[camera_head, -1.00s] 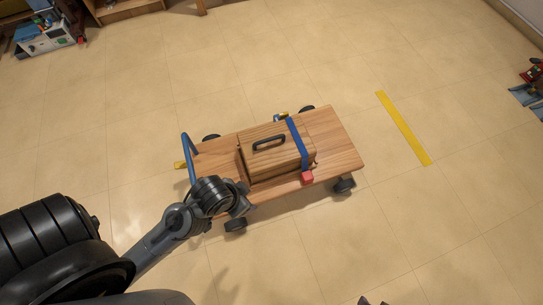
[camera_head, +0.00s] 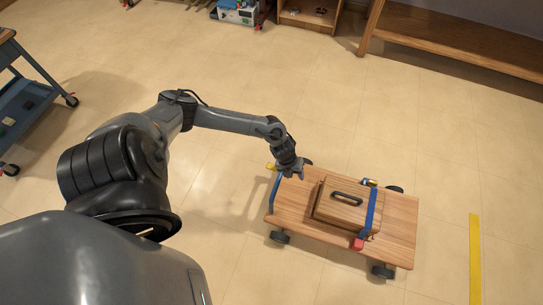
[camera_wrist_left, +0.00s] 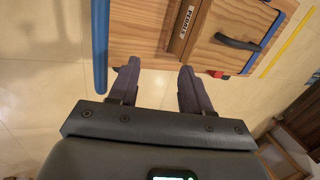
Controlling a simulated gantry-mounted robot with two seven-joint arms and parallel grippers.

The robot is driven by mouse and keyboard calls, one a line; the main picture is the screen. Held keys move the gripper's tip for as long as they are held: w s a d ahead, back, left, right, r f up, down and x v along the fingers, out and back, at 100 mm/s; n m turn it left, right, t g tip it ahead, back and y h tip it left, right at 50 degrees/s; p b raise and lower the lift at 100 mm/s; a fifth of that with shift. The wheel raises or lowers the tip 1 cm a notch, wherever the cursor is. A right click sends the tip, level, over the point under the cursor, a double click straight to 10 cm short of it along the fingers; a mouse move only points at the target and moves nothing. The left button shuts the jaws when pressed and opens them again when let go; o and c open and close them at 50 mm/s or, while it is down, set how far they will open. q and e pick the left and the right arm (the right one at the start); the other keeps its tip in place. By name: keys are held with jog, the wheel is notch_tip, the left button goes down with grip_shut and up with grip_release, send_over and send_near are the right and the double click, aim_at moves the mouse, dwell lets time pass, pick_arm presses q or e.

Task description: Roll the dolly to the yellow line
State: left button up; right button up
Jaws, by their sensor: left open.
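The dolly is a flat wooden board (camera_head: 397,236) on dark wheels, with a blue push handle (camera_head: 274,190) at its left end. It carries a wooden box (camera_head: 335,213) with a dark handle, held by a blue strap (camera_head: 370,212) with a red block. The yellow line (camera_head: 475,262) lies on the floor to the right, clear of the board. My left gripper (camera_head: 291,174) is near the back-left corner of the dolly. In the left wrist view, its fingers (camera_wrist_left: 157,88) are apart and empty, with the blue handle (camera_wrist_left: 100,45) outside the left finger.
A blue cart (camera_head: 22,100) stands at far left. A wooden shelf (camera_head: 310,15), a white-and-blue box (camera_head: 237,12) and a long wooden bench (camera_head: 450,40) line the back. The floor between dolly and line is clear.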

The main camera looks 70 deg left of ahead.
pick_arm(q)
jog(key=s+a+r+g+p, duration=0.1)
jog(key=s+a+r, duration=0.2)
jog(key=a, duration=0.6)
jog(key=shift+m, duration=0.4)
jog(key=b+x, duration=0.2)
jog(key=x, duration=0.1)
jog(key=b+x, duration=0.2)
jog(key=x, duration=0.1)
jog(key=a+b+x, duration=0.1)
jog(key=b+x, duration=0.1)
jog(key=x, duration=0.2)
jog(key=shift+f, duration=0.15)
pick_arm(e)
notch_tip(320, 180, down, 4)
jog(key=shift+a, duration=0.15)
pick_arm(q)
jog(key=shift+c, duration=0.4)
grip_shut()
pick_arm(e)
jog(key=shift+a, duration=0.1)
